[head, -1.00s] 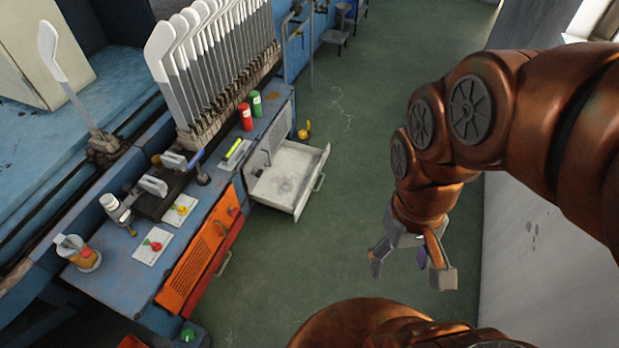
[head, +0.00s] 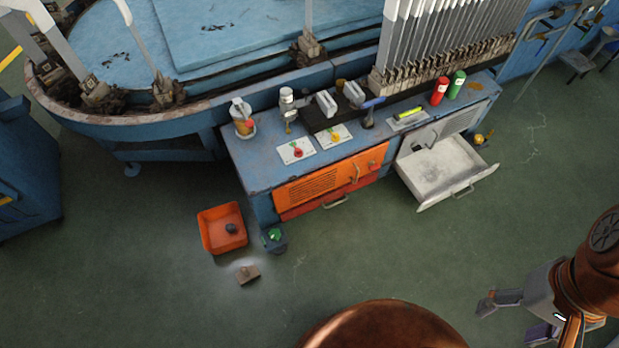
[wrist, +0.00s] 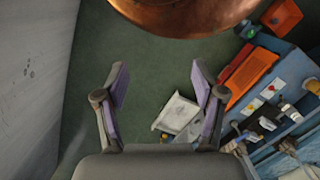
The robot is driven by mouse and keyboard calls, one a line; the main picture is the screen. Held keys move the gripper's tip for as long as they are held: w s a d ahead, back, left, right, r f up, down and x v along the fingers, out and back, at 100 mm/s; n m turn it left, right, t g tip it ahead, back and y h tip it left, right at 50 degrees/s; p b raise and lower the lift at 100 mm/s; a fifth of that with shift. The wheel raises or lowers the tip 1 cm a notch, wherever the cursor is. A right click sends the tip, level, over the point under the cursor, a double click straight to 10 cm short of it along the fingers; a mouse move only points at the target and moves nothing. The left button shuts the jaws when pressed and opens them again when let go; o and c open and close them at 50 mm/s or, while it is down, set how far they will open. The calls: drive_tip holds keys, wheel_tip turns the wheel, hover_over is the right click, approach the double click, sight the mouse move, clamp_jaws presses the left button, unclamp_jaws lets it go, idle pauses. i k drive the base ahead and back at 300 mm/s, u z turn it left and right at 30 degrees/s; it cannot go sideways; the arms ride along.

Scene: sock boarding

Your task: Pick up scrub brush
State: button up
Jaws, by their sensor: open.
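A small brown block with a knob on top lies on the green floor; it looks like the scrub brush (head: 248,274), though it is small in the head view. It sits just in front of an orange bin. My gripper (head: 530,322) is at the lower right of the head view, far from the brush. In the wrist view my gripper (wrist: 157,75) is open, its two purple-padded fingers wide apart with nothing between them but floor and, farther off, a drawer. I cannot make out the brush in the wrist view.
The orange bin (head: 205,232) holds a dark round item. A blue workbench (head: 255,178) stands behind, with an open white drawer (head: 462,188) jutting out. A small dark container with something green (head: 273,238) stands by the bench's corner.

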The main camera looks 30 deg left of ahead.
sight(246, 273)
drive_tip(key=u, duration=2.6)
drive_tip(key=k, duration=0.5)
drive_tip(key=u, duration=1.5)
drive_tip(key=i, duration=1)
drive_tip(key=z, duration=0.85)
